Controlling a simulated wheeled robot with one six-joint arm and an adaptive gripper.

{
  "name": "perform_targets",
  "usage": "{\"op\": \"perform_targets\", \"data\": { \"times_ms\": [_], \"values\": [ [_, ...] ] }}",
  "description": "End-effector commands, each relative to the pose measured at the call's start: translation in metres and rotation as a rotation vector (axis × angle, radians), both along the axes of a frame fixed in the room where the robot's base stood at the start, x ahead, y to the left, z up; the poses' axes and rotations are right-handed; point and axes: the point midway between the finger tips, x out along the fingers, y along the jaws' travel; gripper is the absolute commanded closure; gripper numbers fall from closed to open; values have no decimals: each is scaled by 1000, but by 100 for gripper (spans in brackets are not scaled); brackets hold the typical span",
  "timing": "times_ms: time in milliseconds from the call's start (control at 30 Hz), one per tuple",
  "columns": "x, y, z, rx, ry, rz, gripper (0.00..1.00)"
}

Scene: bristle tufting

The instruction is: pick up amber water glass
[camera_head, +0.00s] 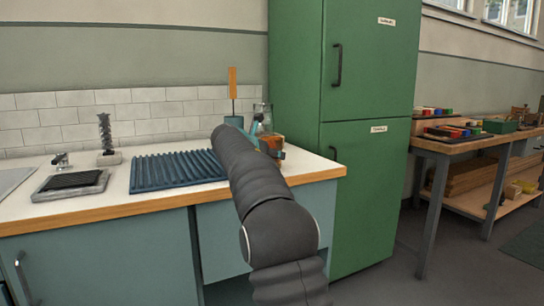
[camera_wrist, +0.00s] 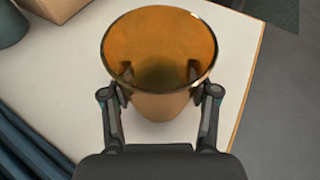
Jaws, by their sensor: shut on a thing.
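The amber water glass (camera_wrist: 160,50) is see-through orange-brown, with its open rim facing the wrist camera. My gripper (camera_wrist: 160,97) has one finger on each side of the glass and is shut on it. In the head view the amber glass (camera_head: 271,142) shows in part at the right end of the counter, behind my dark arm. My gripper there is mostly hidden by the arm. I cannot tell whether the base of the glass touches the counter.
A blue ribbed mat (camera_head: 165,170) lies on the counter (camera_head: 110,188), left of my arm. A clear glass vessel (camera_head: 262,108) and a teal cup (camera_head: 234,121) stand near the wall. A tall green cabinet (camera_head: 350,200) is close on the right. A workbench (camera_head: 455,147) stands farther right.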

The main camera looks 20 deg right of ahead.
Motion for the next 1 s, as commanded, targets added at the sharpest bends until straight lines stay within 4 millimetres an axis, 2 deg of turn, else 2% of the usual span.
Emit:
{"op": "perform_targets", "data": {
  "times_ms": [267, 567, 1000],
  "values": [
    [0, 0, 16, -1, -3, 0, 90],
    [0, 0, 45, -1, -4, 0, 91],
    [-47, -10, 69, -2, -3, -1, 91]
  ]
}}
